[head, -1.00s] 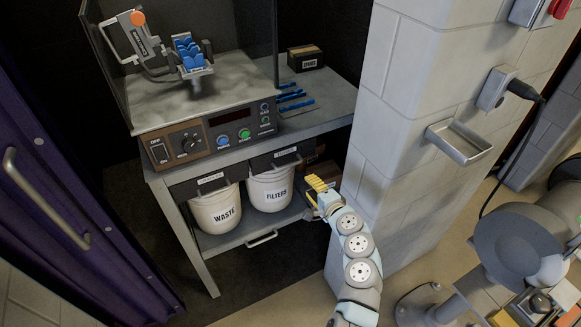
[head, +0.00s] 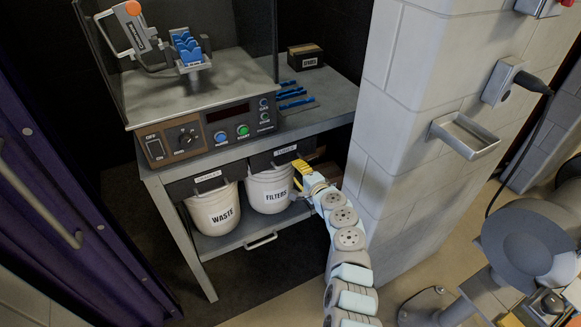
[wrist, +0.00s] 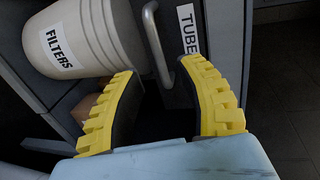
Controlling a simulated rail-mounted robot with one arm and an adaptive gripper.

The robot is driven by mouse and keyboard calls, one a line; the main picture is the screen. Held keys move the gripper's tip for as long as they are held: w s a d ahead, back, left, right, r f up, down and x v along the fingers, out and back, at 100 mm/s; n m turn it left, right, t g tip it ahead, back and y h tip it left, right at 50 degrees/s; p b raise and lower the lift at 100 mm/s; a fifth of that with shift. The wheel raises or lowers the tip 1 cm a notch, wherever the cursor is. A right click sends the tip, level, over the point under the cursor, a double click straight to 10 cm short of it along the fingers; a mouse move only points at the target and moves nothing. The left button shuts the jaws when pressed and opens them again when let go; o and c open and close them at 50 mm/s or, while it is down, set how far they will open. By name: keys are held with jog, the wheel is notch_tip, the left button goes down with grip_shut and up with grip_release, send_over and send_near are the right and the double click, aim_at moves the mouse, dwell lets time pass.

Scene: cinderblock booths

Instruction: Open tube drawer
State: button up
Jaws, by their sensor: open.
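The tube drawer (head: 268,161) is the right one of two dark drawers under the bench top, above the FILTERS bucket. It appears shut. In the wrist view its "TUBE" label (wrist: 188,30) is partly cut off, and its metal bar handle (wrist: 157,45) stands just ahead of my fingers. My gripper (head: 300,175) has yellow ribbed fingers and is just in front of the drawer's right end. In the wrist view my gripper (wrist: 165,90) is open, its fingers apart with nothing between them. The handle's lower end lies near the gap, not visibly touched.
The FILTERS bucket (head: 269,190) and WASTE bucket (head: 214,211) stand on the lower shelf. A second drawer (head: 195,186) is at left. The cinderblock wall (head: 385,150) stands close on the right of my arm. A control panel (head: 215,135) sits on the bench.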

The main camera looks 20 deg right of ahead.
aim_at(291, 164)
jog(key=shift+b+x, duration=2.65)
jog(key=shift+x, duration=0.15)
grip_shut()
